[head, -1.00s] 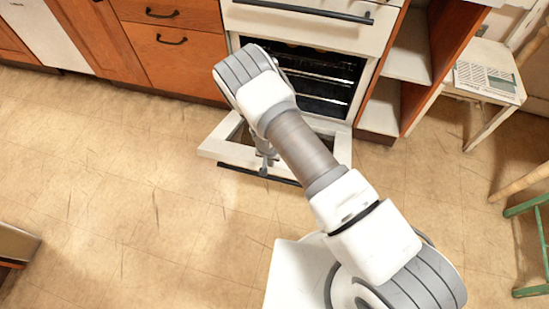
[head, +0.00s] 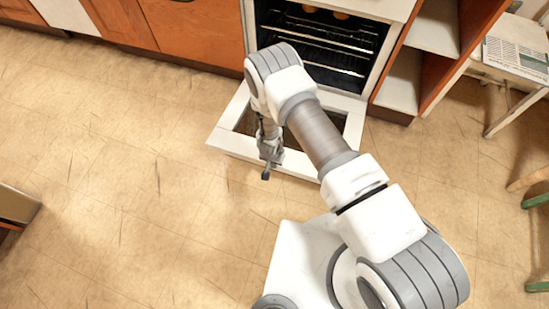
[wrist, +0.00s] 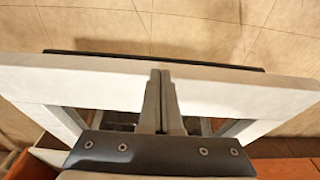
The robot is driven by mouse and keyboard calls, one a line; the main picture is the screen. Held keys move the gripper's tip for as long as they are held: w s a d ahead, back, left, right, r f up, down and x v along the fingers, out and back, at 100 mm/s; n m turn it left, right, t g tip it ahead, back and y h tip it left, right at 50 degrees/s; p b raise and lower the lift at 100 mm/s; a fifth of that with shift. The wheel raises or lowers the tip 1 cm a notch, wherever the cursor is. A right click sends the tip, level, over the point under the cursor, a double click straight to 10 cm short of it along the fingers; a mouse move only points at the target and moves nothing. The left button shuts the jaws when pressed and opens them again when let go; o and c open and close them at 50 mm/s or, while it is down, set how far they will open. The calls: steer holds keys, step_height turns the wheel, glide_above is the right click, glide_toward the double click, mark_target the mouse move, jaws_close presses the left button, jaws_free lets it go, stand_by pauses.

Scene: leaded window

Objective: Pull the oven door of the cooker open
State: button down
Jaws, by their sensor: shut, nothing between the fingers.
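The white cooker (head: 386,55) stands at the top of the head view, its dark oven cavity with wire racks (head: 320,42) exposed. Its oven door (head: 222,138) is swung down and out, lying roughly flat above the floor, and also fills the middle of the wrist view (wrist: 80,82). A dark handle bar (wrist: 90,55) shows just beyond the door's outer edge in the wrist view. My gripper (head: 267,170) is at that outer edge, fingers shut together and empty. In the wrist view the fingertips (wrist: 160,74) overlap the door's edge near its middle; contact cannot be told.
Orange-brown wooden cabinets (head: 195,30) stand left of the cooker. An open shelf unit (head: 403,85) is on its right, then a white chair with a newspaper (head: 515,55). A green-legged chair (head: 537,245) is at the right edge. The tiled floor (head: 110,170) at left is clear.

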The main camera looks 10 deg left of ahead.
steer(key=shift+s+f, duration=0.1)
steer(key=shift+f, duration=0.4)
steer(key=s+r+p, duration=0.5)
steer(key=r+p, duration=0.1)
steer(key=r, duration=0.5)
steer(key=shift+s+a+r, duration=0.25)
steer(key=shift+s+r, duration=0.1)
steer(key=shift+r, duration=0.05)
